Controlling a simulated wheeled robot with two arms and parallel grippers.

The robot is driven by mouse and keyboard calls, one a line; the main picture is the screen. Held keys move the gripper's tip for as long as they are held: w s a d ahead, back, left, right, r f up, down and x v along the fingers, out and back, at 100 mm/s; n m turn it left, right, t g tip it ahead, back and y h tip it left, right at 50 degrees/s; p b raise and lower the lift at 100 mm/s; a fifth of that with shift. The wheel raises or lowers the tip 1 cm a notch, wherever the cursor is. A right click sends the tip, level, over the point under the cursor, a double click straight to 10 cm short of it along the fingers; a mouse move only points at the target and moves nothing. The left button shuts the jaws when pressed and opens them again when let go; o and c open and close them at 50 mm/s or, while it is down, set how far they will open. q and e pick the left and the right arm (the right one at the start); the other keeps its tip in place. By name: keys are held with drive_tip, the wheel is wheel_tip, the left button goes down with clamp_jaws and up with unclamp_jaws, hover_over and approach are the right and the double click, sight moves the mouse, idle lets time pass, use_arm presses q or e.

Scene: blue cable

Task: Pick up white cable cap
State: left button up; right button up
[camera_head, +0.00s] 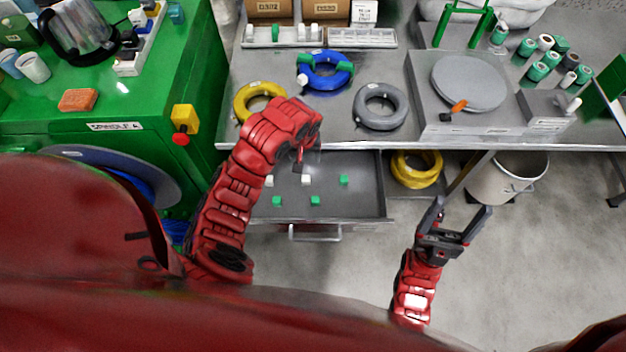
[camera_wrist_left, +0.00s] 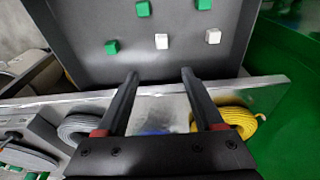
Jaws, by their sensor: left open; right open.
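Two white cable caps lie in the open grey drawer. One white cap (camera_head: 307,180) is in the middle of the row nearer the bench, and it also shows in the left wrist view (camera_wrist_left: 161,41). The other white cap (camera_head: 270,181) is at that row's left end and also shows in the left wrist view (camera_wrist_left: 213,36). My left gripper (camera_wrist_left: 160,74) is open and empty, its fingers pointing towards the drawer with the middle white cap roughly between their lines. In the head view its fingers are mostly hidden by the arm. My right gripper (camera_head: 462,212) is open and empty, right of the drawer.
Several green caps (camera_head: 344,180) share the drawer (camera_head: 360,205). The bench edge (camera_head: 340,146) runs just behind it. On the bench lie a blue cable coil (camera_head: 325,82), a yellow coil (camera_head: 243,104) and a grey coil (camera_head: 380,121). A green cabinet (camera_head: 110,155) stands left.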

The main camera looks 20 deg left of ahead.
use_arm(q)
drive_tip(key=shift+w+a+f+b, duration=0.15)
drive_tip(key=shift+w+f+b, duration=0.6)
drive_tip(key=shift+f, duration=2.1)
drive_tip(key=shift+w+a+f+b, duration=0.1)
drive_tip(key=shift+f+b, duration=1.2)
drive_tip(key=shift+f, duration=1.6)
drive_tip(key=shift+w+a+f+b, duration=0.15)
drive_tip(key=shift+w+f+b, duration=0.6)
drive_tip(key=shift+f, duration=2.1)
drive_tip(key=shift+s+b, duration=0.3)
drive_tip(key=shift+s, duration=0.05)
drive_tip(key=shift+c, duration=0.3)
clamp_jaws()
